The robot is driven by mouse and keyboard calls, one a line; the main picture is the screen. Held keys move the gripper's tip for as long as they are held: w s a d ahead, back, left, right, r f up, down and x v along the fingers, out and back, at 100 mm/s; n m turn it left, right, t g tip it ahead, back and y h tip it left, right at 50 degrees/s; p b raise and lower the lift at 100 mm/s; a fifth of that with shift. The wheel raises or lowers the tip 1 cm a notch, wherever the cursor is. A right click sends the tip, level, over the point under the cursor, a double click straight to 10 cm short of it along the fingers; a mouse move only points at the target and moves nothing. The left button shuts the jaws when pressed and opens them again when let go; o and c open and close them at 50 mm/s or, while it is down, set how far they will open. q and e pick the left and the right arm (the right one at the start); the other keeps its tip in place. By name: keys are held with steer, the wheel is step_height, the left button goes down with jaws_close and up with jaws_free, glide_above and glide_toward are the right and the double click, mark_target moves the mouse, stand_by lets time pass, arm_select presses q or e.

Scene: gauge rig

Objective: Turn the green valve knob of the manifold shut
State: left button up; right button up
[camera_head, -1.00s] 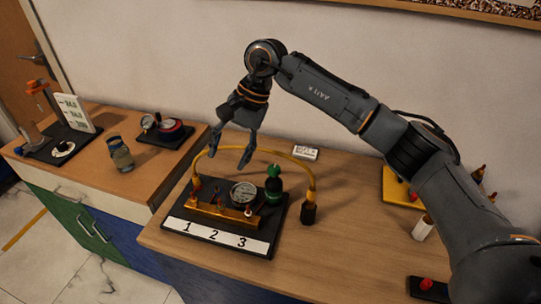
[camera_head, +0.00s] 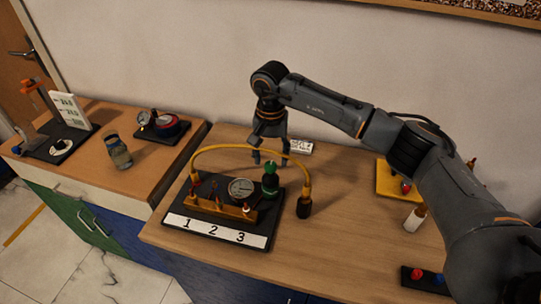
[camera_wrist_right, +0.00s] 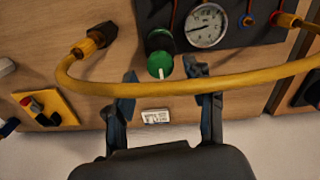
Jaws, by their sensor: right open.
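The manifold (camera_head: 176,222) is a dark board with a brass block, a round gauge (camera_head: 241,188) and a strip marked 1, 2, 3. Its green valve knob (camera_head: 270,180) stands upright right of the gauge; the wrist view shows the knob (camera_wrist_right: 159,55) from above, with a pale bar on it. My right gripper (camera_head: 270,161) points down, open and empty, behind and above the knob. In the wrist view the right gripper (camera_wrist_right: 162,76) has its fingers spread either side of the knob's line, apart from it. My left gripper is not in view.
A yellow hose (camera_head: 222,149) arches over the manifold to a dark connector (camera_head: 304,206); in the wrist view the hose (camera_wrist_right: 165,87) crosses by my fingers. A small white label block (camera_head: 300,147) lies behind. A yellow plate (camera_head: 390,181) is at right.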

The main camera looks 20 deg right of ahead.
steer(key=shift+f, duration=1)
steer(key=shift+c, duration=0.2)
jaws_close()
